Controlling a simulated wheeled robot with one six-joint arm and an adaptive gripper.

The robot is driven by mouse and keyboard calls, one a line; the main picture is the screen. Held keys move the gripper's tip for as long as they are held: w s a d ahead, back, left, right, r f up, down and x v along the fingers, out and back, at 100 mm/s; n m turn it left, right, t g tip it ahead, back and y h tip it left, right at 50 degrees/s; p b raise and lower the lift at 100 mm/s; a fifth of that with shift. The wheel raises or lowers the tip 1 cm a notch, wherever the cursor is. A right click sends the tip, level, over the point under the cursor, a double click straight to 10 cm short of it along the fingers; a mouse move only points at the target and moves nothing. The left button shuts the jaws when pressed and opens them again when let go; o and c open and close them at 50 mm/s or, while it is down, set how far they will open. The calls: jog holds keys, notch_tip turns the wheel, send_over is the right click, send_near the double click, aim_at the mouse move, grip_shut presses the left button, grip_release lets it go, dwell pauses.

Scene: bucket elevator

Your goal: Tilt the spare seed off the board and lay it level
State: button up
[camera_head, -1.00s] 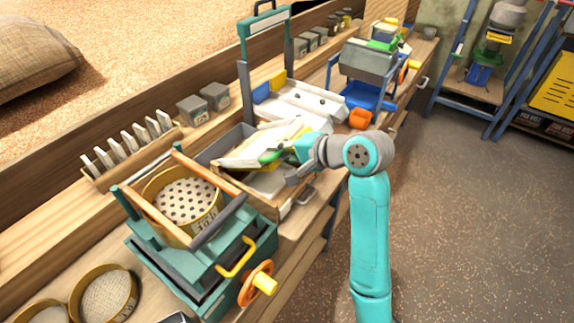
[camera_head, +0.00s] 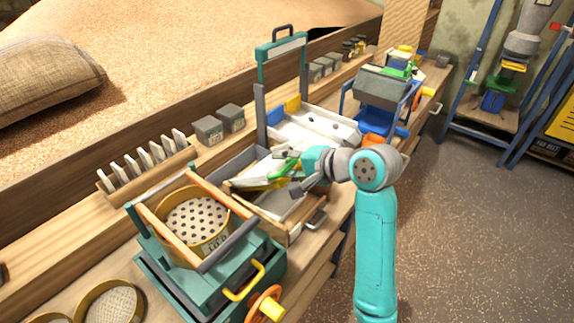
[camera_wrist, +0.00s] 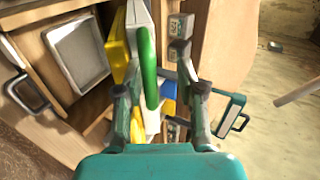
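A pale board (camera_head: 262,168) with a yellow edge and a green handle (camera_head: 285,165) lies tilted over an open wooden drawer (camera_head: 292,232). My gripper (camera_head: 308,172) is at the handle, above the drawer. In the wrist view, the green handle (camera_wrist: 148,70) stands between the fingers of my gripper (camera_wrist: 160,92), with visible gaps beside it. The fingers are apart and I see no firm grip. The board's pale and yellow parts (camera_wrist: 118,45) show beyond the fingers. I cannot make out the spare seed on the board.
A teal sieve box (camera_head: 205,255) with an orange wheel stands at the near left. A white tray (camera_head: 330,125) lies behind the drawer, beside a teal frame (camera_head: 282,50). Grey tins (camera_head: 208,130) and a slotted rack (camera_head: 145,168) line the back.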

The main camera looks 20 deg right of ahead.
jog(key=shift+f, duration=0.1)
jog(key=shift+s+d+r, duration=0.25)
jog(key=shift+s+d, duration=0.1)
jog(key=v, duration=1.1)
